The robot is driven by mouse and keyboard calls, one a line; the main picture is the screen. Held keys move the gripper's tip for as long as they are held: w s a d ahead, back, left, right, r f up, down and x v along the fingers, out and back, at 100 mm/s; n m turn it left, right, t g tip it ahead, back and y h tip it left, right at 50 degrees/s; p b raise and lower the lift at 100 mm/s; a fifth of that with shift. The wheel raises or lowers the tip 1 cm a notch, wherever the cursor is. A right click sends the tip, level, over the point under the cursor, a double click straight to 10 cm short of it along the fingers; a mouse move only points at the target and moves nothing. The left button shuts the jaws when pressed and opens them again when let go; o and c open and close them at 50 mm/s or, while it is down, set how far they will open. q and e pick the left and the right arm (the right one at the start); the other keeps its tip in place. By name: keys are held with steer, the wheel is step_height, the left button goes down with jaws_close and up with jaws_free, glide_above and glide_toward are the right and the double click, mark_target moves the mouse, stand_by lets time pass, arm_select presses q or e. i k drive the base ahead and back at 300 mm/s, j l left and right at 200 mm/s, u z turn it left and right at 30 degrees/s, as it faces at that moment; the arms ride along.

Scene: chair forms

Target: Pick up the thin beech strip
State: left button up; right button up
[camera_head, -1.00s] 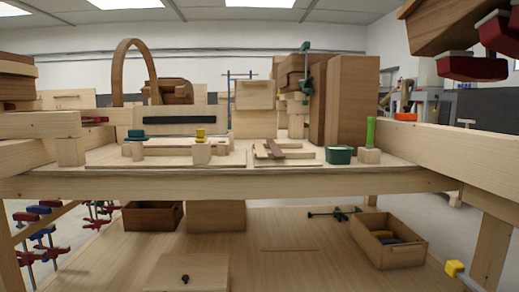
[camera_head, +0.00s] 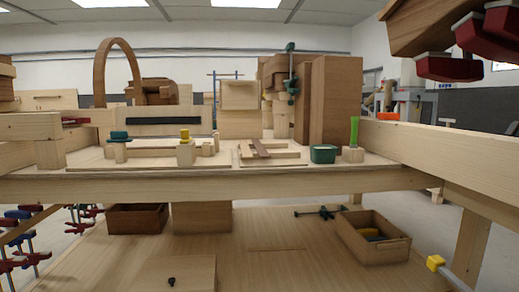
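A small group of wooden strips (camera_head: 285,154) lies flat on the bench top, right of centre. Most are pale, and a short dark brown strip (camera_head: 261,148) lies across them. Which pale piece is the thin beech strip I cannot tell at this size. Another thin line, perhaps a strip (camera_head: 276,249), shows on the lower shelf. Neither of my grippers is in view, and nothing is seen touching the strips.
A green tub (camera_head: 323,154) and a block with a bright green handle (camera_head: 353,140) stand right of the strips. A yellow-topped block (camera_head: 185,152) stands left. Tall brown boards (camera_head: 335,100) rise behind. A thick pale beam (camera_head: 440,151) bounds the right side.

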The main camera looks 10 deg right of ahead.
mark_target(247, 154)
steer(key=z, duration=0.5)
steer(key=j+z, duration=0.1)
steer(key=z, duration=0.35)
steer(key=j+z, duration=0.1)
steer(key=z, duration=0.9)
steer(key=j+z, duration=0.15)
steer(key=z, duration=0.35)
steer(key=j+z, duration=0.1)
steer(key=z, duration=0.85)
steer(key=j+z, duration=0.1)
steer(key=z, duration=0.35)
steer(key=k+j+z, duration=0.1)
steer(key=z, duration=0.3)
steer(key=k+z, duration=0.1)
steer(key=z, duration=0.35)
steer(key=k+j+z, duration=0.1)
steer(key=z, duration=0.35)
steer(key=k+z, duration=0.5)
steer(key=k, duration=0.2)
steer(key=k+u, duration=0.1)
steer(key=u, duration=0.35)
steer(key=k+j+u, duration=0.1)
steer(key=u, duration=0.85)
steer(key=j+u, duration=0.1)
steer(key=u, duration=0.75)
steer(key=j+u, duration=0.1)
steer(key=u, duration=0.75)
steer(key=j+u, duration=0.1)
steer(key=u, duration=0.3)
